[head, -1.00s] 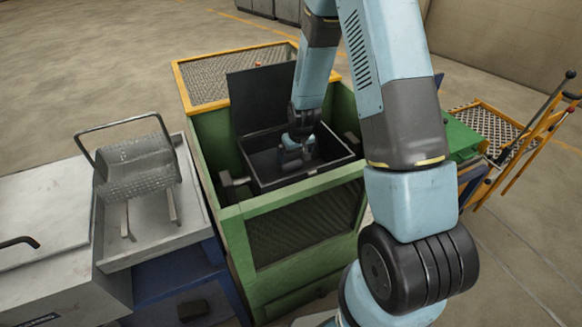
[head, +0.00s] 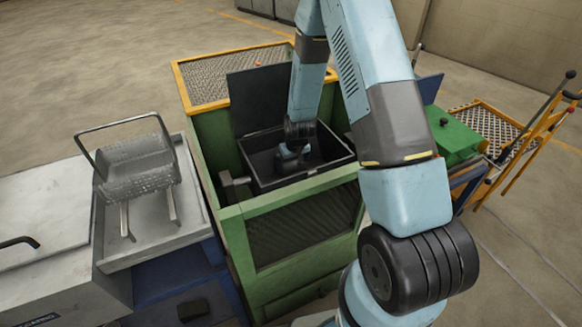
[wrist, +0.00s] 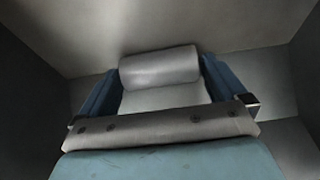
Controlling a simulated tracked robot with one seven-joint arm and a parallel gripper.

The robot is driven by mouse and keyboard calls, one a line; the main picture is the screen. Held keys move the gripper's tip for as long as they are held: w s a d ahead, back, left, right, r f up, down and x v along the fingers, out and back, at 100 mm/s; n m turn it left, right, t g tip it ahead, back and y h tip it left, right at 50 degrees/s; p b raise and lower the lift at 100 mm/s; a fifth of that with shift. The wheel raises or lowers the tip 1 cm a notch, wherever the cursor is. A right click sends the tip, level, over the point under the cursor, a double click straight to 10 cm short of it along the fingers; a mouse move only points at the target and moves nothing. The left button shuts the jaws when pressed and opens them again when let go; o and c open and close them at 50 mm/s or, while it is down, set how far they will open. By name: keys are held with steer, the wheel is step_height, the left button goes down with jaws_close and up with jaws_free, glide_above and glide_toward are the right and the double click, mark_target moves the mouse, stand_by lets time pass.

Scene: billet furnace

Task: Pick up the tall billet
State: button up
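In the wrist view a smooth grey rounded piece, which looks like a billet (wrist: 160,67), shows between my gripper's two blue fingers. I cannot tell how tall it is, and its lower part is hidden. My gripper (wrist: 160,82) has its fingers wide apart, one at each end of this piece. I see no clear clamping contact. In the head view my gripper (head: 290,152) is down inside the dark open box (head: 262,183) set in the green frame. The billet is hidden there by my arm and the box walls.
The box's dark lid (head: 258,98) stands open behind my gripper, and its walls are close around it. The green frame (head: 233,232) surrounds the box. A wire basket (head: 140,165) on a grey tray stands left. A green machine (head: 452,138) stands right.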

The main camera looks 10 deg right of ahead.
steer(key=c, duration=1.5)
steer(key=shift+o, duration=0.2)
